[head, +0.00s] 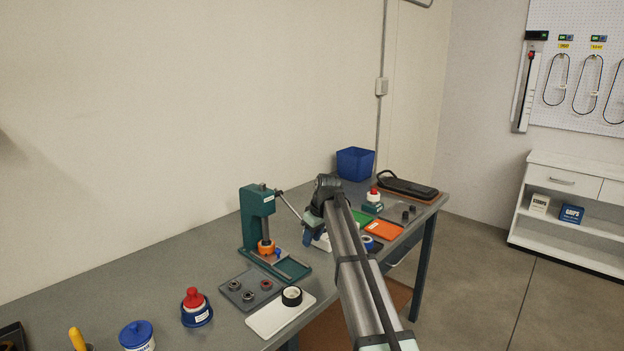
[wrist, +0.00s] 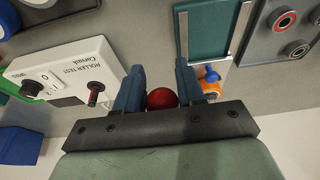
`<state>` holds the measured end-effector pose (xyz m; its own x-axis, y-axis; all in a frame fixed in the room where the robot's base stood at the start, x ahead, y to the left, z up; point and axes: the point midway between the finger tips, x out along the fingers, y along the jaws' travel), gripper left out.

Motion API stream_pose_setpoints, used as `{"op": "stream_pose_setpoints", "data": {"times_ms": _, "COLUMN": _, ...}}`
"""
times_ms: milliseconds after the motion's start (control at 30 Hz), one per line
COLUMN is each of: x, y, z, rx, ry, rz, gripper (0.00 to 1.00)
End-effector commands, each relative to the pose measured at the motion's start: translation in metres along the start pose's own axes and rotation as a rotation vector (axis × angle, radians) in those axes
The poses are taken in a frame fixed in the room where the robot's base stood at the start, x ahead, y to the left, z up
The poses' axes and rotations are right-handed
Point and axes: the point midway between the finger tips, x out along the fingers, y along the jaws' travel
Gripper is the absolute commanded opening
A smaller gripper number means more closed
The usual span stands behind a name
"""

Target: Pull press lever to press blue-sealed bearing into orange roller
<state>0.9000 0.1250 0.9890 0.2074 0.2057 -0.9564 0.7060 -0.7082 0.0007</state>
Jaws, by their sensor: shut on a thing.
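The green press (head: 251,219) stands on the bench, its lever (head: 289,205) slanting down to the right toward my gripper. The orange roller (head: 265,247) sits under the press ram. In the wrist view, part of the orange roller (wrist: 210,88) shows just right of my fingers, with a blue piece (wrist: 211,74) against it. My gripper (wrist: 158,72) is shut on the lever's red ball knob (wrist: 162,98), which shows between the two blue fingers. In the head view, my gripper (head: 308,236) is right of the press and the knob is hidden. I cannot tell how far the bearing sits in the roller.
A white roller test box (wrist: 60,65) is beside my gripper. Green and orange trays (head: 384,230) and a blue bin (head: 355,163) are farther right.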

Motion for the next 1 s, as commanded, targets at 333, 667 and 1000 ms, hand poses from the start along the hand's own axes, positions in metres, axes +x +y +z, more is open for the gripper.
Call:
{"op": "stream_pose_setpoints", "data": {"times_ms": 333, "x": -0.017, "y": 0.0, "z": -0.001, "rx": -0.001, "ry": 0.003, "rz": -0.002, "gripper": 0.02}}
{"op": "stream_pose_setpoints", "data": {"times_ms": 667, "x": -0.042, "y": 0.0, "z": -0.004, "rx": -0.002, "ry": 0.007, "rz": -0.001, "gripper": 0.0}}
{"op": "stream_pose_setpoints", "data": {"times_ms": 1000, "x": -0.065, "y": 0.0, "z": 0.0, "rx": -0.001, "ry": 0.003, "rz": -0.001, "gripper": 0.0}}
